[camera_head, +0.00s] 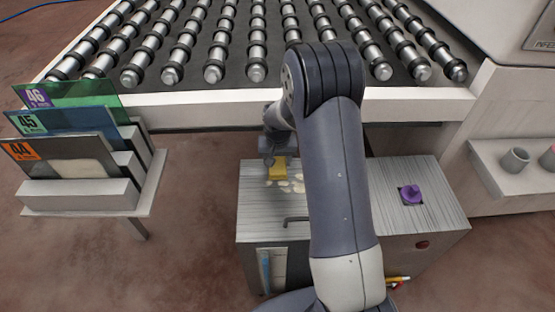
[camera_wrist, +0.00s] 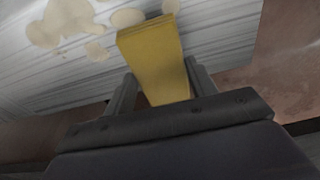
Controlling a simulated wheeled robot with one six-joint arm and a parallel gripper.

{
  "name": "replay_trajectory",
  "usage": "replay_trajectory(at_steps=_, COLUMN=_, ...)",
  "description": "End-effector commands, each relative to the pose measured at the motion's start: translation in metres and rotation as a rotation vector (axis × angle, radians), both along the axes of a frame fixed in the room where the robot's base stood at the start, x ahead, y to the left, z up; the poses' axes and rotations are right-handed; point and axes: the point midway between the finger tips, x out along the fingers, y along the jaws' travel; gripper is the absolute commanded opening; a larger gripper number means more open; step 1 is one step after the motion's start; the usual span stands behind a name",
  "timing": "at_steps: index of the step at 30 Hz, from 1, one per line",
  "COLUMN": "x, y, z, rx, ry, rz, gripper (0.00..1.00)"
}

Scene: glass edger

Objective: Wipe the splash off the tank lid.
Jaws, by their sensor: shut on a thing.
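The tank lid (camera_head: 256,217) is a brushed grey metal top on a low cabinet below the roller table. Pale cream splash spots (camera_head: 297,187) lie on its far part, and they also show in the wrist view (camera_wrist: 62,22). My gripper (camera_head: 277,160) is shut on a yellow block-shaped wiper (camera_head: 278,169), seen between both fingers in the wrist view (camera_wrist: 155,65). The wiper is over or at the splash's far left side; I cannot tell if it touches the lid. My arm hides the middle of the lid.
A purple knob-like object (camera_head: 411,194) sits on the cabinet top's right part. A dark handle (camera_head: 295,220) stands near the lid's front. The roller conveyor (camera_head: 250,106) borders the back. A rack of numbered glass panes (camera_head: 80,196) stands left; a shelf with cups (camera_head: 515,160) is right.

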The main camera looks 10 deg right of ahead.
Motion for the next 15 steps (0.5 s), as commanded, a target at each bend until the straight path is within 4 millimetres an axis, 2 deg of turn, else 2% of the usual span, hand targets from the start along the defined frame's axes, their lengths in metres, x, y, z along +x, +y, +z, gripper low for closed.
replay_trajectory(at_steps=15, x=-0.0001, y=0.0000, z=-0.0114, rx=0.000, ry=0.000, rz=0.000, gripper=0.35)
